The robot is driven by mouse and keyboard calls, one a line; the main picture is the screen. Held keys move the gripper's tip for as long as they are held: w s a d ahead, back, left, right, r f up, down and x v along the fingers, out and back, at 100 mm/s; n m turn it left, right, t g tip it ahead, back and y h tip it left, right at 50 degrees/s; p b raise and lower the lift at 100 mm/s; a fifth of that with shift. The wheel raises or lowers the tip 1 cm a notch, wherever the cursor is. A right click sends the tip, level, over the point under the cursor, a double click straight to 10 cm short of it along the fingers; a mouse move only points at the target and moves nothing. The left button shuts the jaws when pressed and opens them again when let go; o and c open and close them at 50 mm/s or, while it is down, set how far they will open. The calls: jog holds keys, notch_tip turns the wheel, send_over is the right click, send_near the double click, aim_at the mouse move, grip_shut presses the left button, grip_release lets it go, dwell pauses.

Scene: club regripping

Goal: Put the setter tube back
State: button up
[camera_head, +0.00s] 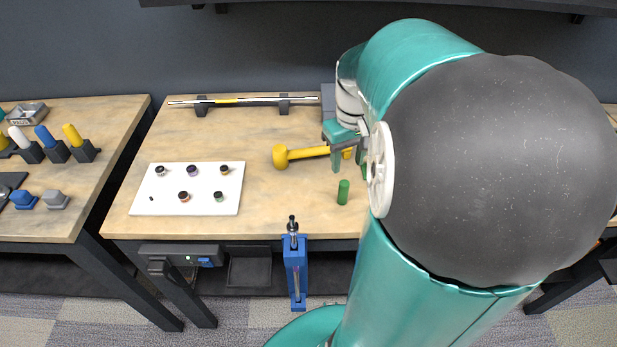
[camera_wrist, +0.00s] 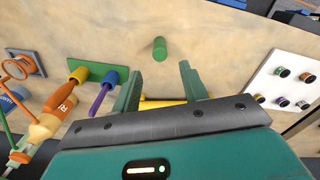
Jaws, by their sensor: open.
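A short green tube (camera_head: 343,191), which looks like the setter tube, stands upright on the wooden bench near its front edge. It also shows in the wrist view (camera_wrist: 160,48), beyond and roughly between my fingertips. My gripper (camera_head: 347,160) is open and empty, above the bench and behind the tube in the head view. Its two fingers also show in the wrist view (camera_wrist: 158,82), apart from the tube. A green rack (camera_wrist: 95,73) in the wrist view holds an orange-handled tool (camera_wrist: 79,76) and a purple-handled tool (camera_wrist: 103,88). My arm hides most of that area in the head view.
A yellow mallet (camera_head: 300,153) lies close to my gripper. A white mat (camera_head: 142,201) with several small round pieces lies on the left. A shaft (camera_head: 240,100) rests on black supports at the back. An orange-and-cream bottle (camera_wrist: 52,120) is near the rack.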

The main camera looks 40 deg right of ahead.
jog(key=s+a+r+t, duration=0.1)
jog(key=a+r+t, duration=0.1)
jog(key=a, duration=0.5)
jog(key=s+a+r+n+t, duration=0.1)
jog(key=s+a+r, duration=0.1)
jog(key=a, duration=0.6)
jog(key=s+a+r+n+t, duration=0.1)
jog(key=a+r+t, duration=0.1)
jog(key=a, duration=0.5)
jog(key=shift+s+a+r+t, duration=0.3)
jog(key=shift+a+r, duration=0.1)
jog(key=shift+r, duration=0.15)
jog(key=shift+d, duration=0.15)
